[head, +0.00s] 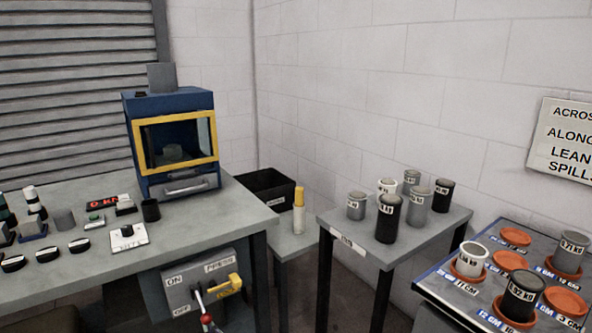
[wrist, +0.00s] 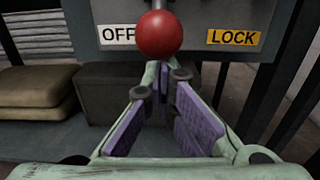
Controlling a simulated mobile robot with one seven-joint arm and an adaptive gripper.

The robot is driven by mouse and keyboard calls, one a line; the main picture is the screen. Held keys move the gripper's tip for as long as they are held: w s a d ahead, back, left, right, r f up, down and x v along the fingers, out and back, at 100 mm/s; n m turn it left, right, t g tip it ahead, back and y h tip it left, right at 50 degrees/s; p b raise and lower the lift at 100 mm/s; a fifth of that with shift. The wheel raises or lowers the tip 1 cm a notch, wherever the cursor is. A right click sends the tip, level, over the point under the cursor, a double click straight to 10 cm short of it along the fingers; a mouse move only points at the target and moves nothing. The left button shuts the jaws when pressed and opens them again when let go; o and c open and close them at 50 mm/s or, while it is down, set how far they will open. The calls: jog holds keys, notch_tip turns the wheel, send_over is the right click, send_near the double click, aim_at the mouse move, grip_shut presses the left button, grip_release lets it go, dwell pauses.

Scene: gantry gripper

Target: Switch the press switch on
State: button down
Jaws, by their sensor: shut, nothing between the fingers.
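The press switch (head: 200,286) is a grey box under the front of the left bench, labelled ON, PRESS and OFF. Its lever ends in a red ball knob (head: 207,320), which hangs down near the OFF label. In the wrist view the red knob (wrist: 163,35) is large and close, between the OFF label and a yellow LOCK label (wrist: 234,38). My gripper (wrist: 162,80), with purple pads, is shut and empty, its tips just below the knob in the picture. I cannot tell whether they touch it. My gripper does not show in the head view.
A yellow handle (head: 230,285) sticks out at the box's right. The bench (head: 200,218) bears a blue press (head: 175,140) and small items. A small table (head: 340,222) with canisters stands to the right. In the wrist view, dark posts flank the box; stacked pads (wrist: 38,90) lie left.

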jog(key=shift+r+p, duration=2.35)
jog(key=shift+r, duration=0.5)
jog(key=shift+s+d+f+b, duration=0.25)
jog(key=shift+s+f+b, duration=0.15)
jog(key=shift+f, duration=0.1)
jog(key=shift+s+d+f, duration=0.25)
jog(key=shift+s, duration=0.15)
send_near(208, 322)
jog(key=x, duration=0.2)
jog(key=shift+w+a, duration=0.2)
jog(key=shift+w, duration=0.15)
